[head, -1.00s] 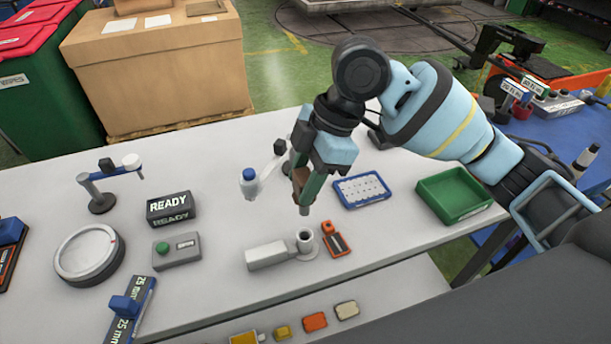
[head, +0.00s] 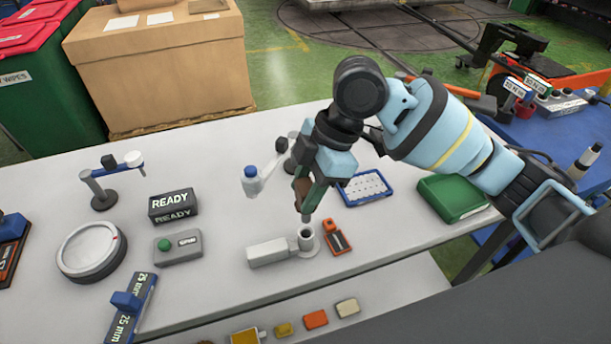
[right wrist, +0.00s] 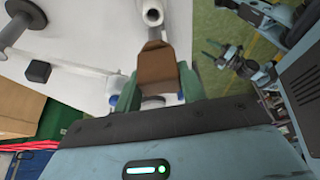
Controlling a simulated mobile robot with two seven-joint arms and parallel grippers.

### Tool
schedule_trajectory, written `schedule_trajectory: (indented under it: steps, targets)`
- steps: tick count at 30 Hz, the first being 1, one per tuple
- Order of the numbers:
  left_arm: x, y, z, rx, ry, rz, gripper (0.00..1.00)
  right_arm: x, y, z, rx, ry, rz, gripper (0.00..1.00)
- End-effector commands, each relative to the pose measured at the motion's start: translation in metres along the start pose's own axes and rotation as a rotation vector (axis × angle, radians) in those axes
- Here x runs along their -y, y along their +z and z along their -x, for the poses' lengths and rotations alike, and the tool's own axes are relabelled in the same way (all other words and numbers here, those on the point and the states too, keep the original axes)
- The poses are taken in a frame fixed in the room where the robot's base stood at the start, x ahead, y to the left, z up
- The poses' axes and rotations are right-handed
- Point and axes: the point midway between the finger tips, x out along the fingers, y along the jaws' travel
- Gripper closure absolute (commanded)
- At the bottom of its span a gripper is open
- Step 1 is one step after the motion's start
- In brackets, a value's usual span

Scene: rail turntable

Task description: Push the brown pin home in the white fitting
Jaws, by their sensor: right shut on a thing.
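The brown pin (head: 302,187) is held upright between the green fingers of my right gripper (head: 306,197). Its grey lower end points down just above the round socket of the white fitting (head: 273,253). Whether the tip touches the socket rim I cannot tell. The fitting lies on the light grey table, a flat block with an upright open collar at its right end. In the right wrist view the brown pin (right wrist: 155,66) sits between the fingers, its pale end toward the top. My left gripper is not in the head view.
An orange-and-black piece (head: 337,239) lies close right of the fitting. A blue tray (head: 347,203) and green bin (head: 440,212) stand beyond it.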

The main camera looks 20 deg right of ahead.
Motion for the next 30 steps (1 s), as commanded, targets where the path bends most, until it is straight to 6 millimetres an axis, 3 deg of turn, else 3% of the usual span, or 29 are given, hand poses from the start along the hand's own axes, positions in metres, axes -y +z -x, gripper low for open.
schedule_trajectory:
  steps: [10,30]
  targets:
    - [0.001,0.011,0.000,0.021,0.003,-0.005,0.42,0.000,0.010,-0.024,-0.001,-0.001,0.000,0.92]
    - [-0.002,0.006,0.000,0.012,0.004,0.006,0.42,0.000,0.011,-0.026,-0.001,0.001,0.000,0.92]
